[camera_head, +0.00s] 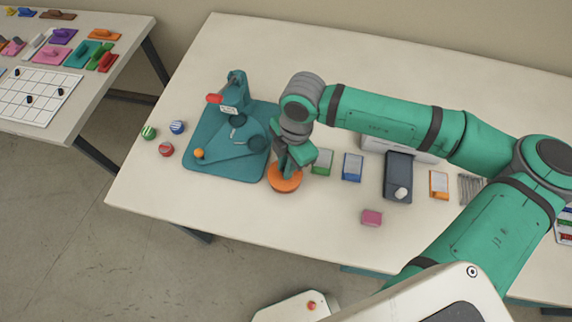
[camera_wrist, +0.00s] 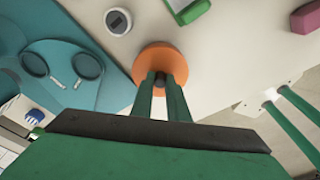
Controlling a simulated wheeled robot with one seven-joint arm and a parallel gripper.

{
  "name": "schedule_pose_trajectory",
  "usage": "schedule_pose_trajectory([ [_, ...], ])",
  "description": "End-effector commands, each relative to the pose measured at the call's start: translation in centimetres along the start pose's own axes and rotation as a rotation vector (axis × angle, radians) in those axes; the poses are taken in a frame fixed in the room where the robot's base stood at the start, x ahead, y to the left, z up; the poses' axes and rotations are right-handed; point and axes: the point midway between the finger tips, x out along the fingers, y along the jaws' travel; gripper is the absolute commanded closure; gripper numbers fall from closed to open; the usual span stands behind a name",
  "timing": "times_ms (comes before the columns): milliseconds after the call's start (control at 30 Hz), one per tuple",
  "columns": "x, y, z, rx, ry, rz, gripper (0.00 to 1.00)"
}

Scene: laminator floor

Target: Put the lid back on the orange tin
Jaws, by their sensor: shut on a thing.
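The orange tin (camera_head: 286,186) stands on the table just right of the teal board, below my gripper (camera_head: 284,168). In the wrist view, my gripper (camera_wrist: 160,80) is shut on a dark knob in the middle of a round orange lid (camera_wrist: 160,58). The lid looks level and over the tin. The lid hides the tin's opening, and I cannot tell whether lid and tin touch or a small gap is left.
A teal board (camera_head: 215,170) with a press-like device (camera_head: 236,92) lies left of the tin. Striped balls (camera_head: 166,149) sit near the left edge. Green (camera_head: 322,161) and blue (camera_head: 352,167) packs, a dark device (camera_head: 398,176) and a pink block (camera_head: 372,217) lie right. The table in front is clear.

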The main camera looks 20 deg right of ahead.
Motion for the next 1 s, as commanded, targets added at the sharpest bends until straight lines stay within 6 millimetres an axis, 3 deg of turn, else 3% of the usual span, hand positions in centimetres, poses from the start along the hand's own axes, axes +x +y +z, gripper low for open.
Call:
schedule_pose_trajectory([
  [200, 0.01, 0.00, -0.02, 0.000, 0.001, 0.000, 1.00],
  [233, 0.01, 0.00, -0.02, 0.000, 0.001, 0.000, 0.79],
  [300, 0.01, 0.00, -0.02, 0.000, 0.001, 0.000, 0.64],
  [500, 0.01, 0.00, -0.02, 0.000, 0.001, 0.000, 0.64],
  [600, 0.02, 0.00, -0.02, 0.000, 0.001, 0.000, 0.45],
  [1000, -0.38, 0.01, -0.05, 0.000, 0.000, 0.000, 0.45],
])
